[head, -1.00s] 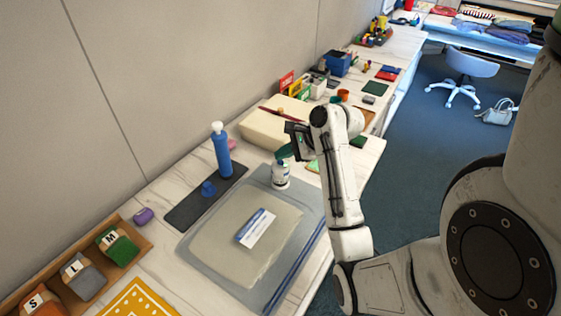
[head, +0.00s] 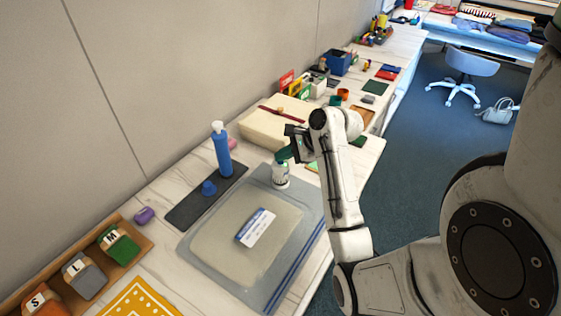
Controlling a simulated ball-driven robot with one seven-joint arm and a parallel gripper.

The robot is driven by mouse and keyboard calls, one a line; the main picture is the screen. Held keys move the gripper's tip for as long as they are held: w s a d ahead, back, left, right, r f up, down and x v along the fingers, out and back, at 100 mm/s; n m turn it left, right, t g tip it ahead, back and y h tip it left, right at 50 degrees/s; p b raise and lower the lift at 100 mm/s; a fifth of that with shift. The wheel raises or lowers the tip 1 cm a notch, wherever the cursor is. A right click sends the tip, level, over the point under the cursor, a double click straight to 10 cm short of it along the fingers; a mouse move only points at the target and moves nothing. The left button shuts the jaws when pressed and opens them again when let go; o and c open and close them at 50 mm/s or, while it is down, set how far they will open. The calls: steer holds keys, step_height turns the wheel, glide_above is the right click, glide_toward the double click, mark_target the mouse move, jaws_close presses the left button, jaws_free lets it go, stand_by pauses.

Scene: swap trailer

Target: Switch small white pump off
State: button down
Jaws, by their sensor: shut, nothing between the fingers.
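The small white pump (head: 281,177) is a short white cylinder with a dark mark on its side. It stands upright at the far corner of a clear flat bag (head: 222,213). My gripper (head: 284,155) is shut, with its green fingertips right at the top of the pump. I cannot tell whether they touch it. The fingers hide part of the pump's top, and no switch or light on it can be made out.
A tall blue pump (head: 222,155) and a small blue cap (head: 209,188) stand on a dark mat (head: 183,214) to the left. A cream box (head: 262,128) stands behind my gripper. A wooden tray (head: 130,240) holds labelled bundles at front left.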

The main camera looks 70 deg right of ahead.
mark_target(284, 164)
steer(key=shift+r, duration=0.1)
steer(key=shift+r+p, duration=0.75)
steer(key=shift+p, duration=0.65)
step_height(284, 164, up, 2)
steer(key=p, duration=0.3)
steer(key=shift+r, duration=0.25)
step_height(284, 164, up, 2)
steer(key=shift+p, duration=1.05)
steer(key=shift+r, duration=0.75)
